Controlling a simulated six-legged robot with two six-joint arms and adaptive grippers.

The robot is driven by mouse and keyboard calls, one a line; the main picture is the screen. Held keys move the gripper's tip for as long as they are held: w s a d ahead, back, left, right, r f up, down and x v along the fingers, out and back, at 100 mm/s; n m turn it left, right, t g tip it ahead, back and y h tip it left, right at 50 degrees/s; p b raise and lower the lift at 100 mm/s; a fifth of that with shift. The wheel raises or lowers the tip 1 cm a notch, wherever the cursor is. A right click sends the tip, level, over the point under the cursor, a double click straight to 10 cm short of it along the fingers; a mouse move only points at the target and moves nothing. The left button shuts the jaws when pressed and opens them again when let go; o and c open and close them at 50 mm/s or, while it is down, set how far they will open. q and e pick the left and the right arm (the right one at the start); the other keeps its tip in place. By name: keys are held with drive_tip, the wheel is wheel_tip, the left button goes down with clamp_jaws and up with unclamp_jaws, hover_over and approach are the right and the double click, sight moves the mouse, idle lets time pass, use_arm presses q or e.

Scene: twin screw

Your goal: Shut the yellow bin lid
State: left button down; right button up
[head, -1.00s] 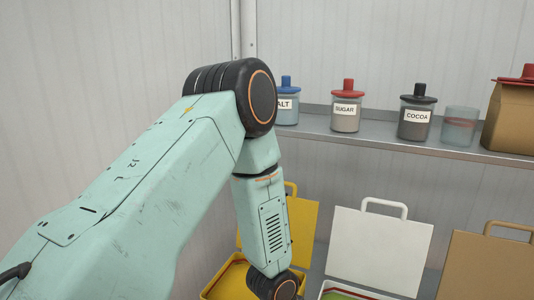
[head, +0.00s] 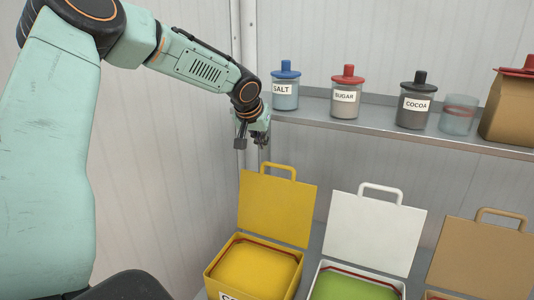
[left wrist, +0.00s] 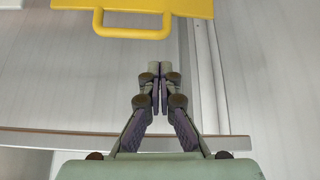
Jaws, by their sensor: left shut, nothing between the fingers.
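The yellow bin (head: 252,268) stands at the lower middle of the head view, with yellow contents inside. Its yellow lid (head: 277,208) is raised upright at the back, with a loop handle on its top edge. My left gripper (head: 252,146) is above and a little left of the lid handle, apart from it. In the left wrist view the left gripper (left wrist: 159,68) has its fingers together and empty. The lid (left wrist: 150,4) and its handle (left wrist: 132,32) show at the top of that view, beyond the fingertips. My right gripper is not in view.
A white bin (head: 350,283) with a raised white lid (head: 372,233) and a tan bin with a raised tan lid (head: 485,258) stand to the right.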

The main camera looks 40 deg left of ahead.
use_arm(q)
drive_tip(key=p+x, duration=0.1)
drive_tip(key=x, duration=0.5)
drive_tip(key=shift+s+a, duration=0.1)
drive_tip(key=shift+s, duration=0.1)
drive_tip(key=shift+w+f, duration=0.4)
drive_tip(key=shift+f, duration=0.15)
drive_tip(key=shift+s, duration=0.15)
